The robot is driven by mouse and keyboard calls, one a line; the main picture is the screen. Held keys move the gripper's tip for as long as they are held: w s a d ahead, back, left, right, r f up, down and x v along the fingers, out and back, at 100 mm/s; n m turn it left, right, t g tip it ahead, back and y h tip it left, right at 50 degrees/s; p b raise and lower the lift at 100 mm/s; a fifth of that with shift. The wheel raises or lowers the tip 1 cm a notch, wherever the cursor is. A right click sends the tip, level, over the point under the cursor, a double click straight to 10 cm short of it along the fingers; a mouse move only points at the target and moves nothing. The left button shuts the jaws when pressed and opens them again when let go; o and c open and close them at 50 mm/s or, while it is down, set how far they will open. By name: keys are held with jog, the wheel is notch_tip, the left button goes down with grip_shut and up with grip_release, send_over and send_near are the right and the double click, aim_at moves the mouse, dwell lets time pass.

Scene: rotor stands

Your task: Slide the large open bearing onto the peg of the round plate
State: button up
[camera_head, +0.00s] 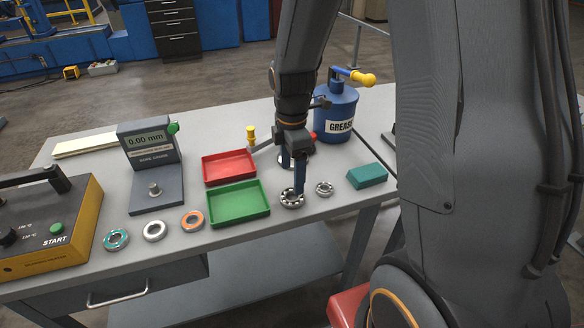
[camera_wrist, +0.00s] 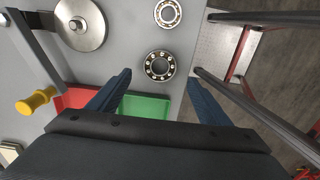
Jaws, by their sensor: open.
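The large open bearing (camera_wrist: 160,54), a steel ring with its balls showing, lies flat on the grey bench. In the head view the same large bearing (camera_head: 292,204) is directly below my gripper (camera_head: 294,178). My gripper (camera_wrist: 158,76) is open and empty, its two blue fingers apart, with the bearing between their tips in the wrist view. I cannot tell the exact height of the tips above the bench. The round plate (camera_wrist: 92,36) is a steel disc with an upright peg at upper left in the wrist view. In the head view my gripper mostly hides it.
A smaller open bearing (camera_head: 324,188) lies to the right. A green tray (camera_head: 238,214) and a red tray (camera_head: 229,181) stand to the left. A teal block (camera_head: 367,176), a blue grease can (camera_head: 337,118) and a yellow-handled lever (camera_wrist: 36,101) are nearby. Several sealed bearings line the front left.

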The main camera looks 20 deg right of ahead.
aim_at(293, 200)
notch_tip(293, 200, down, 7)
jog(key=b, duration=0.4)
jog(key=shift+f, duration=0.2)
jog(key=shift+c, duration=0.4)
jog(key=c, duration=0.8)
jog(key=shift+c, duration=0.2)
